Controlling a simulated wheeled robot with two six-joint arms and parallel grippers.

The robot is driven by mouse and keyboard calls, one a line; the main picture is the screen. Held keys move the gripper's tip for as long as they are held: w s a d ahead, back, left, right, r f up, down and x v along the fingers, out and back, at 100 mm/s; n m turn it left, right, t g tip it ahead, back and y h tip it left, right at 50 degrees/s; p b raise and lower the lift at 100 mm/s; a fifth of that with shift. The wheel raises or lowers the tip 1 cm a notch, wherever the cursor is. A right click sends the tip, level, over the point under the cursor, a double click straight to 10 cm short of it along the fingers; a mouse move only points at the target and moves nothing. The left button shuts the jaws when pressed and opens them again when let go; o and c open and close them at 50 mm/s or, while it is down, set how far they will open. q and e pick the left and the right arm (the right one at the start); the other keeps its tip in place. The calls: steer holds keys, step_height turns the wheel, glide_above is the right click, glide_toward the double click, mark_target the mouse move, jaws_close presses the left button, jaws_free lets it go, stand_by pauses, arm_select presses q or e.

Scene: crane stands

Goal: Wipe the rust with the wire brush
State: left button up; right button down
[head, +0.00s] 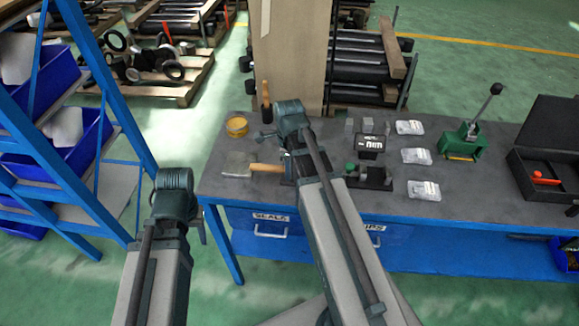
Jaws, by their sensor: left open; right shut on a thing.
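The wire brush shows as a wooden handle (266,168) at the left part of the bench top. Its far end runs under my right wrist. A flat grey piece (236,164) lies at the handle's left end; I cannot tell whether it is the worked plate or part of the brush. No rust is clearly visible. My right gripper (285,167) is over the bench, shut on the brush handle, its fingers mostly hidden by my wrist. My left gripper (201,231) is open and empty in front of the bench's left edge, mostly hidden behind its wrist.
A blue rack (85,90) stands left.

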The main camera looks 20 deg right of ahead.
steer(key=shift+w+a+f, duration=0.15)
steer(key=shift+w+a, duration=0.2)
steer(key=shift+a, duration=0.25)
steer(key=shift+w+d, duration=0.55)
steer(key=shift+w, duration=0.35)
steer(key=shift+w+d, duration=0.5)
steer(key=shift+w, duration=0.4)
steer(key=shift+w+d, duration=0.55)
steer(key=shift+w, duration=0.3)
steer(key=shift+w+d, duration=0.5)
steer(key=shift+w, duration=0.3)
steer(key=shift+w+a, duration=0.45)
steer(key=shift+a, duration=0.2)
steer(key=shift+s+a, duration=0.35)
steer(key=shift+s, duration=0.3)
steer(key=shift+s+a, duration=0.35)
steer(key=shift+s, duration=0.25)
steer(key=shift+s+a, duration=0.35)
steer(key=shift+s, duration=0.3)
